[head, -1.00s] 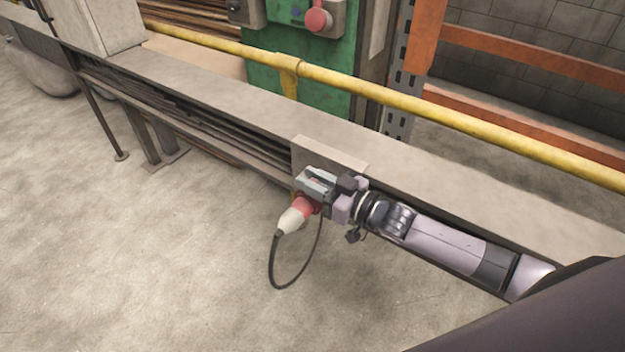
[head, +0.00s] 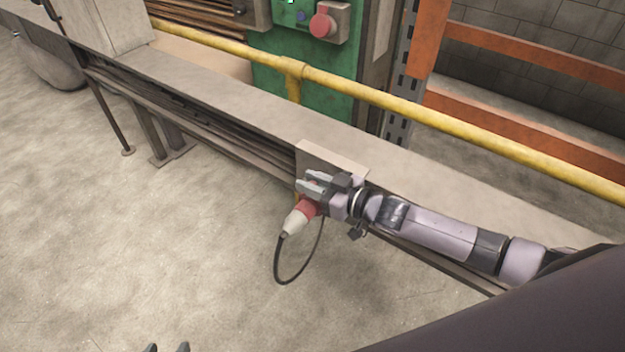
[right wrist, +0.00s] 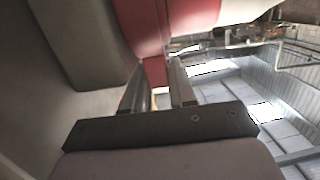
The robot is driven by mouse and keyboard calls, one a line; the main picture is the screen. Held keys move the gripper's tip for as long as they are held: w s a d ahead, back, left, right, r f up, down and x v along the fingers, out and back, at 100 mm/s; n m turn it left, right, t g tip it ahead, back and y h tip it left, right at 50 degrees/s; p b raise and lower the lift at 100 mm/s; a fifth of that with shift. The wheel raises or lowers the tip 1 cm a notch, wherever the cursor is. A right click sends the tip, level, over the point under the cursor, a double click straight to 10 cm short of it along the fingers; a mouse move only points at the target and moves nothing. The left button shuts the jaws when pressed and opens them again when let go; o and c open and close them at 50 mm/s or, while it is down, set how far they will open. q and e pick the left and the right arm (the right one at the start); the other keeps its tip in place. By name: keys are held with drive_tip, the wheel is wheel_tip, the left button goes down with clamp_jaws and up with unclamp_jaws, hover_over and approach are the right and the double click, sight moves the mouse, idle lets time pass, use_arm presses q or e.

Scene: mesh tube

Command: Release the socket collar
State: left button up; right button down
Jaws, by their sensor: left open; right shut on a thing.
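The red socket collar (head: 309,207) sits at the wall side of a white plug (head: 295,223), below a beige panel on the long rail. A black cable (head: 276,270) loops down from the plug. My right gripper (head: 312,184) is at the collar, coming from the right. In the right wrist view the red collar (right wrist: 155,72) reaches down between its two fingers (right wrist: 157,92), and the gripper is shut on this red part. The fingers partly hide the socket in the head view. My left gripper (head: 167,348) shows only its two separated fingertips at the bottom edge, open and empty, well away from the plug.
The rail (head: 240,115) runs diagonally across, with a yellow pipe (head: 400,105) behind it. A green cabinet with a red button (head: 322,25) stands behind. A thin post (head: 110,115) and rail legs stand at the left. The concrete floor (head: 130,250) in front is clear.

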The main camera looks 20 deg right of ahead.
drive_tip(key=c, duration=1)
unclamp_jaws()
drive_tip(key=shift+s+d, duration=0.35)
drive_tip(key=shift+s, duration=0.1)
drive_tip(key=p+v, duration=0.1)
drive_tip(key=v, duration=0.5)
drive_tip(key=shift+r, duration=0.1)
drive_tip(key=shift+a, duration=0.1)
